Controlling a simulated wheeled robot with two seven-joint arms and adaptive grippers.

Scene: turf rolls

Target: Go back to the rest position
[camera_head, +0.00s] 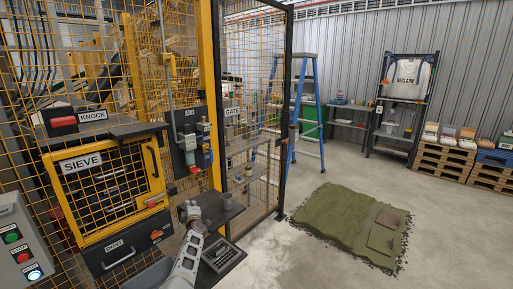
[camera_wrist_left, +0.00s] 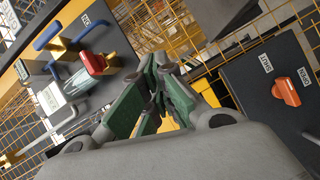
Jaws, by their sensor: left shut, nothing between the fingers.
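My left gripper (camera_head: 190,208) is at the lower middle of the head view, in front of the yellow mesh enclosure and left of a small shelf with a dark cup (camera_head: 227,201). It is shut and empty. In the left wrist view its green-padded fingers (camera_wrist_left: 160,75) are together with nothing between them. My right gripper is not in view.
The SIEVE door (camera_head: 110,190) and a control box with buttons (camera_head: 18,245) stand left. The GATE mesh panel (camera_head: 250,120) is behind. A green turf mat (camera_head: 345,225) lies on open floor at right. A blue ladder (camera_head: 315,110) stands farther back.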

